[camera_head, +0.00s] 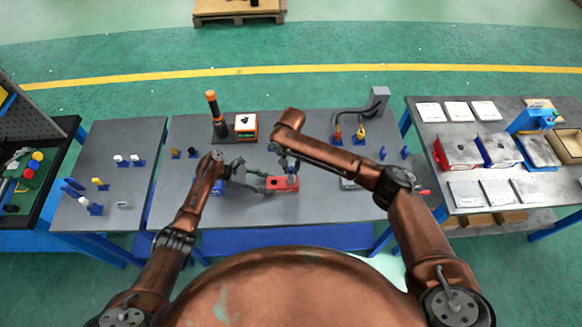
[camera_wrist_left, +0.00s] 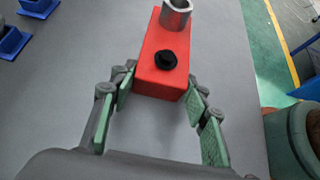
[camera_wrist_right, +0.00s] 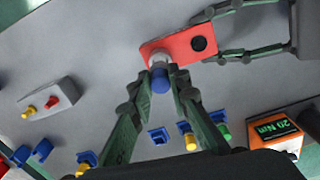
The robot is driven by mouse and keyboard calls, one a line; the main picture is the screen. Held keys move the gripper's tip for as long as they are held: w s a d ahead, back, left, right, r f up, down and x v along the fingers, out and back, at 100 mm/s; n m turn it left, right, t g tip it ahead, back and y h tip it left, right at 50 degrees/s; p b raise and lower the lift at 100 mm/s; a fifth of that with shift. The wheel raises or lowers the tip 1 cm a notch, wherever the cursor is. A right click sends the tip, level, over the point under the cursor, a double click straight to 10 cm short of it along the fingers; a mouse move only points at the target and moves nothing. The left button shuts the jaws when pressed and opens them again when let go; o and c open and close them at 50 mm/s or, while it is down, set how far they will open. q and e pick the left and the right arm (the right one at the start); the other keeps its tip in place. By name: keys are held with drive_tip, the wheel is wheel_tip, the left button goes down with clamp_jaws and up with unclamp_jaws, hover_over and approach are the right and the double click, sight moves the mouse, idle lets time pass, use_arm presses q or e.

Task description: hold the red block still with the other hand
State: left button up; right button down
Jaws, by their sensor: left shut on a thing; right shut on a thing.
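The red block (camera_head: 283,183) lies on the middle grey bench. The left wrist view shows the block (camera_wrist_left: 160,58) with a round black spot on top and a hollow grey metal cylinder (camera_wrist_left: 175,12) at its far end. My left gripper (camera_head: 265,184) is shut on the near end of the block, with green pads (camera_wrist_left: 160,92) on both sides. My right gripper (camera_head: 291,170) is at the block's other end. In the right wrist view its fingers (camera_wrist_right: 161,78) are shut on a blue-topped piece (camera_wrist_right: 160,80), which lines up with the grey cylinder at the block.
An orange box marked 20 Nm (camera_wrist_right: 272,131) and a dark tool with an orange top (camera_head: 212,105) stand at the back. A small grey box (camera_wrist_right: 48,98) and several blue stands (camera_wrist_right: 158,137) are also on the bench. The bench's front edge is clear.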

sight(291, 173)
drive_tip(key=shift+f, duration=2)
drive_tip(key=c, duration=1.7)
unclamp_jaws()
drive_tip(key=shift+c, duration=0.2)
drive_tip(key=shift+r, duration=0.1)
drive_tip(key=shift+r, duration=2.4)
wheel_tip(291, 173, up, 12)
use_arm(q)
drive_tip(key=o, duration=1.5)
drive_tip(key=shift+c, duration=0.2)
